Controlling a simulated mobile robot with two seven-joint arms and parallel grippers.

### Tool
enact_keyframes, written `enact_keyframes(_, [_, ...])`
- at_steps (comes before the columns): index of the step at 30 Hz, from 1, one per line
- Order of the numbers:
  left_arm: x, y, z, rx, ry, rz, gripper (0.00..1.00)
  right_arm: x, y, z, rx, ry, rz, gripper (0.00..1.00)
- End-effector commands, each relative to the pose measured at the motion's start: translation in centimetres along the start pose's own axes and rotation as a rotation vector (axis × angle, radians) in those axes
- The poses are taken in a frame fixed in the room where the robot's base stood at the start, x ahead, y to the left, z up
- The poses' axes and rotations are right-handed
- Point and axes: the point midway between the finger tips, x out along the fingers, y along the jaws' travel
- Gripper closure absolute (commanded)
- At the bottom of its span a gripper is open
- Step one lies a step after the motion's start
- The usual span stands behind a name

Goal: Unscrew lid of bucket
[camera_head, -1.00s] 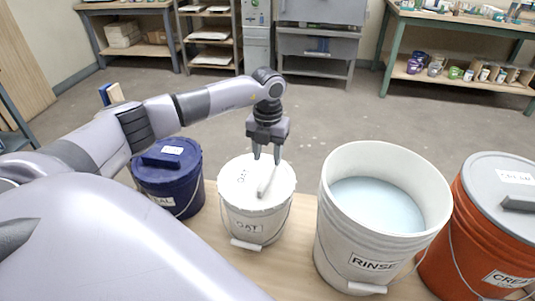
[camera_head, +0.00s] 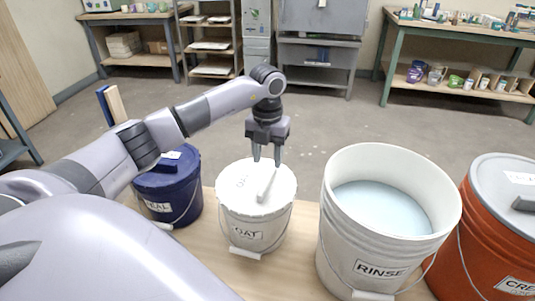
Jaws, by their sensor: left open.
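A white bucket (camera_head: 255,225) labelled "OAT" stands on the wooden bench in the head view. Its white lid (camera_head: 241,190) is on it and has a raised bar handle (camera_head: 267,184) across the top. My left gripper (camera_head: 266,161) points down above the back part of this lid, at the far end of the bar. Its two fingers are apart and nothing shows between them. I cannot tell whether the fingertips touch the bar. My right gripper is not in view.
A blue lidded bucket (camera_head: 178,199) stands to the left, partly behind my arm. An open white "RINSE" bucket (camera_head: 341,256) with pale liquid and an orange bucket (camera_head: 451,262) with a grey lid stand to the right. The wooden bench (camera_head: 287,262) shows bare between buckets.

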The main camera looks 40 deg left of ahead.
Motion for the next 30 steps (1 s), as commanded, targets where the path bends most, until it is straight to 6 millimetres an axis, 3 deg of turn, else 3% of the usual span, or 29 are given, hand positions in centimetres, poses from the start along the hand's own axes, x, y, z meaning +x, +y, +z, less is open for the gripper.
enact_keyframes(8, [2.7, 0.0, 0.0, 0.0, 0.001, 0.001, 0.53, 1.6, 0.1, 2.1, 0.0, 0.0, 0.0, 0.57])
enact_keyframes(20, [5.7, 0.0, 0.0, 0.0, 0.001, 0.001, 0.53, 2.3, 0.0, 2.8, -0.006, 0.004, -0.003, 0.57])
enact_keyframes(30, [7.9, 0.0, 0.0, 0.0, 0.001, 0.001, 0.53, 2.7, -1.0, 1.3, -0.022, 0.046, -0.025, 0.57])
